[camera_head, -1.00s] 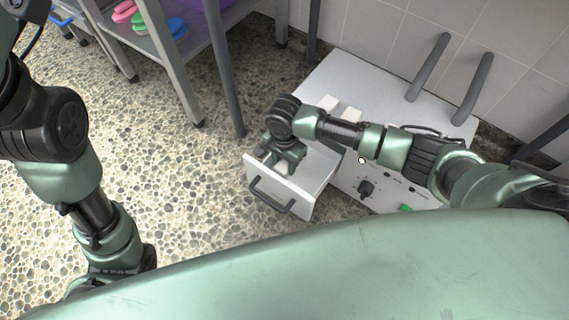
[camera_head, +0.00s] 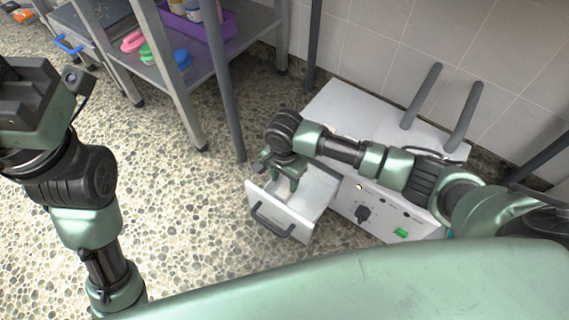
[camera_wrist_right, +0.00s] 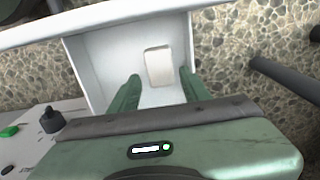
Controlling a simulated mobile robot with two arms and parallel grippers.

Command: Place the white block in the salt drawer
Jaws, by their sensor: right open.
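The white block (camera_wrist_right: 158,66) lies on the floor of the open white drawer (camera_wrist_right: 92,62), seen in the right wrist view. My right gripper (camera_wrist_right: 160,88) is open, with one finger on each side and the block just beyond the fingertips, apart from them. In the head view my right gripper (camera_head: 284,178) reaches down into the drawer (camera_head: 272,215), which is pulled out from the white unit and has a dark handle.
The white unit (camera_head: 347,103) has a dark knob (camera_head: 362,214) and a green switch (camera_head: 401,232) on its front. Grey posts (camera_head: 424,95) rise behind it. A metal shelf (camera_head: 205,55) with coloured brushes stands at the back left. The pebbled floor left of the drawer is clear.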

